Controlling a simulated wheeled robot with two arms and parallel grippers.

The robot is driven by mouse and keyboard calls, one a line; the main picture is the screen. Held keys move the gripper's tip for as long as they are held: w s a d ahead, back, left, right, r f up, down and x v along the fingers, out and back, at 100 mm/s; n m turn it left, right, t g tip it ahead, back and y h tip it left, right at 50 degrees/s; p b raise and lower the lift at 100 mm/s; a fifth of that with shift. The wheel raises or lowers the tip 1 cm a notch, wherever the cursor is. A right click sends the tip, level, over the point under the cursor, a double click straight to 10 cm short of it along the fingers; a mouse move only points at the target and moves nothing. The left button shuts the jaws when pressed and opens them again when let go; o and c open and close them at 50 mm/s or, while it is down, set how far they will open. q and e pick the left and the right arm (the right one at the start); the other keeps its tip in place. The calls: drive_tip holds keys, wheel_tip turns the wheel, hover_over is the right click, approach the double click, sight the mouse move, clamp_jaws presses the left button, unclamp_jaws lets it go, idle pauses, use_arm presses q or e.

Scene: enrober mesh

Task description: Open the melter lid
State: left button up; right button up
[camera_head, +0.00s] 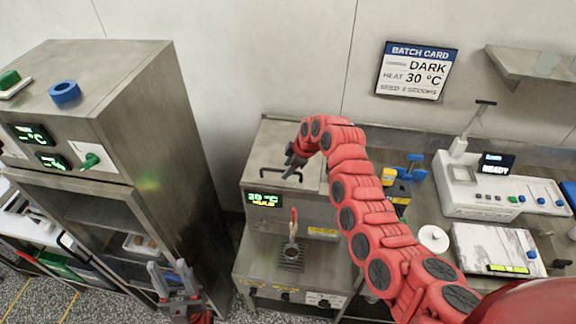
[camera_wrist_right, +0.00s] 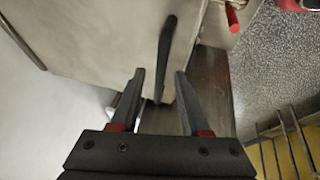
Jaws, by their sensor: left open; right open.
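The melter (camera_head: 305,215) is a steel machine at the centre of the head view, with a green display on its front. Its flat steel lid (camera_head: 265,145) lies closed on top and carries a black bar handle (camera_head: 275,173). My right gripper (camera_head: 292,160) is open over the lid at the handle. In the right wrist view, the handle (camera_wrist_right: 165,55) runs down between the spread fingertips of my right gripper (camera_wrist_right: 158,77); I cannot tell whether they touch it. My left gripper (camera_head: 170,267) is open and empty at the lower left, apart from the melter.
A tall steel cabinet (camera_head: 190,150) stands left of the melter, with a blue ring (camera_head: 65,92) on top. A red-handled tap (camera_head: 294,222) is on the melter's front. Right of my arm are a white console (camera_head: 480,190) and a scale (camera_head: 495,248). The wall behind holds a batch card (camera_head: 416,70).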

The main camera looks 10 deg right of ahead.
clamp_jaws()
idle(1.4)
